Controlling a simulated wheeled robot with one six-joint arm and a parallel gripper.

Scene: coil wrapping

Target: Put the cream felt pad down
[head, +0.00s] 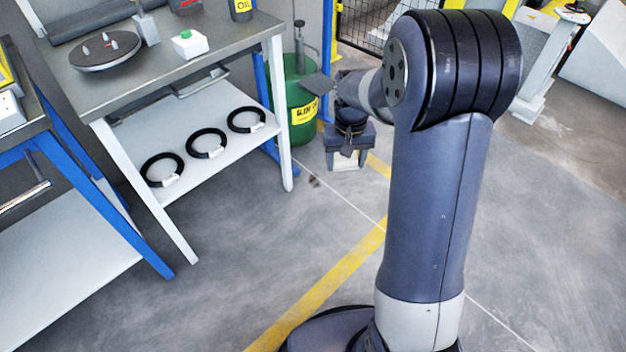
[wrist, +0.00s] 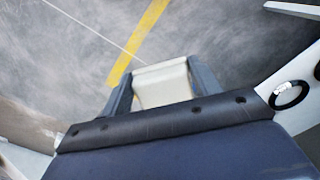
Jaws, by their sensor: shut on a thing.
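My gripper (wrist: 163,90) is shut on the cream felt pad (wrist: 162,82), which sits between its two fingers in the wrist view. In the head view my gripper (head: 346,162) hangs at the end of my arm above the grey floor, right of the workbench and in front of the green drum. Only a small pale part of the pad shows there between the fingers. Nothing is seen touching the pad from below.
The grey workbench (head: 160,62) holds a round dark turntable (head: 105,50) and a white box with a green button (head: 190,44). Its lower shelf (head: 215,165) carries three black coils. The green drum (head: 300,125) stands beside it. A yellow line (head: 325,285) crosses open floor.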

